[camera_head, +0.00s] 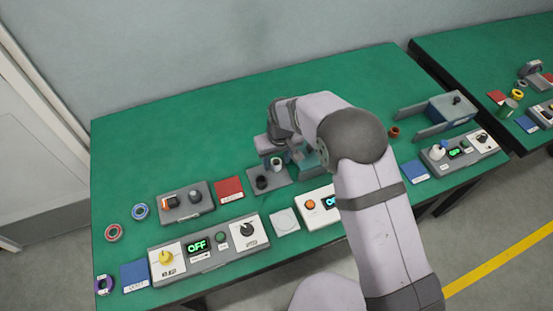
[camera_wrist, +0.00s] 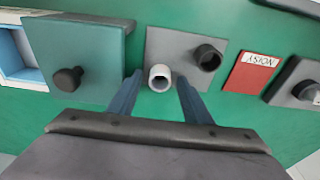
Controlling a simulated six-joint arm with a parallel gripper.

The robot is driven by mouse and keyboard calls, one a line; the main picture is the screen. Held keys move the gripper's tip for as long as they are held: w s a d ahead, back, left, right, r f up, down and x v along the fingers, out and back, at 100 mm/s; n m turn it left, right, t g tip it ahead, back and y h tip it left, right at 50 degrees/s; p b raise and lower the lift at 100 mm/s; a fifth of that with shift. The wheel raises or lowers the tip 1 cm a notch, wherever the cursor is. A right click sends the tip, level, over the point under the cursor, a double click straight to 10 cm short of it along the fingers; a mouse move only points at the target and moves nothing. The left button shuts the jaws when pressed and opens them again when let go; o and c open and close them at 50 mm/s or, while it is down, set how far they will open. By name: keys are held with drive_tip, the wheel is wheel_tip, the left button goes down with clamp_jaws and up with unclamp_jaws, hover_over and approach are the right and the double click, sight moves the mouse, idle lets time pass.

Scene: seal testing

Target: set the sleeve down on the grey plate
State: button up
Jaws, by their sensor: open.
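The grey plate (camera_head: 280,179) lies near the middle of the green table; in the wrist view (camera_wrist: 172,43) it is at the upper middle. The sleeve, a short pale tube with an open top (camera_wrist: 160,77), is upright at the plate's lower left corner in the wrist view. In the head view the sleeve (camera_head: 276,162) shows small at the back of the plate. A black cylinder (camera_wrist: 208,57) stands apart from it on the same plate. My gripper (camera_wrist: 158,82) is open, one finger on each side of the sleeve. The sleeve's base is hard to see.
A teal drawer box (camera_wrist: 85,42) with a black knob is close on the left in the wrist view. A red plate (camera_wrist: 250,72) lies right of the grey plate. Control boxes (camera_head: 208,250) line the front; green table is clear at the back left.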

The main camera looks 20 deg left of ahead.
wheel_tip(320, 180, up, 12)
drive_tip(key=s+d+b, duration=0.1)
drive_tip(key=b, duration=0.1)
drive_tip(key=shift+s, duration=0.15)
drive_tip(key=shift+d+r, duration=0.1)
drive_tip(key=shift+d, duration=0.05)
drive_tip(key=s+d+m, duration=0.1)
drive_tip(key=d+m, duration=0.3)
drive_tip(key=d, duration=1.5)
drive_tip(key=s+d+f+m+g+h, duration=0.1)
drive_tip(key=s+d+m, duration=0.4)
drive_tip(key=s+d, duration=0.9)
drive_tip(key=d+f, duration=0.1)
drive_tip(key=d, duration=0.1)
drive_tip(key=shift+s+d+f, duration=0.2)
drive_tip(key=shift+s+d, duration=0.05)
drive_tip(key=shift+d, duration=0.15)
